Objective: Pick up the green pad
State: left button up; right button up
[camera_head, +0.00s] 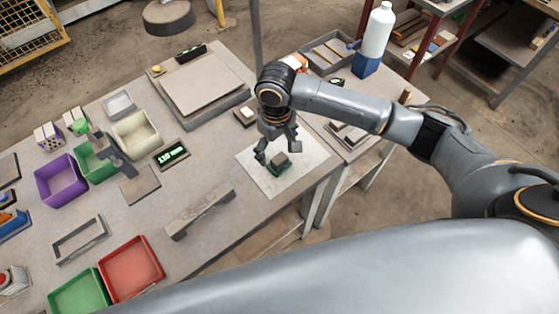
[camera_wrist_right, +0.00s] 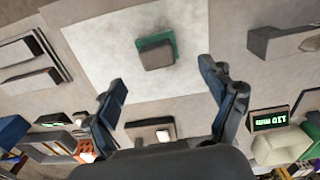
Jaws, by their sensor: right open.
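The green pad (camera_head: 283,172) lies on a pale square sheet (camera_head: 258,180) near the table's right end. A grey-brown block (camera_head: 280,160) sits on top of the pad and covers most of it. In the right wrist view a green edge of the pad (camera_wrist_right: 171,45) shows around the block (camera_wrist_right: 156,57). My right gripper (camera_head: 279,152) is open, pointing down close above the block. In the right wrist view the two fingers of the right gripper (camera_wrist_right: 163,86) are spread with nothing between them. My left gripper is not in view.
A long grey bar (camera_head: 200,214) lies left of the sheet. A green-lit display (camera_head: 171,154) and a small block on a base (camera_head: 245,115) stand nearby. Purple (camera_head: 60,182), red (camera_head: 131,270) and other bins fill the left side. A white bottle (camera_head: 377,30) stands beyond.

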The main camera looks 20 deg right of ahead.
aim_at(277, 156)
notch_tip(277, 156, down, 5)
jog(key=shift+w+r+p, duration=0.1)
jog(key=shift+p, duration=0.65)
jog(key=shift+f, duration=0.5)
jog(key=shift+c, duration=0.2)
jog(key=c, duration=1.2)
jog(key=shift+r, duration=0.1)
jog(key=shift+r+b, duration=0.3)
jog(key=shift+r, duration=0.15)
jog(key=r, duration=0.2)
jog(key=shift+s+r+b, duration=0.25)
jog(key=shift+r+b, duration=0.1)
jog(key=shift+b, duration=0.05)
jog(key=s+d+r+b, duration=0.1)
jog(key=s+r, duration=0.8)
jog(key=s, duration=0.4)
jog(key=shift+s+d+r+b, duration=0.15)
jog(key=shift+s+b, duration=0.1)
jog(key=shift+b, duration=0.1)
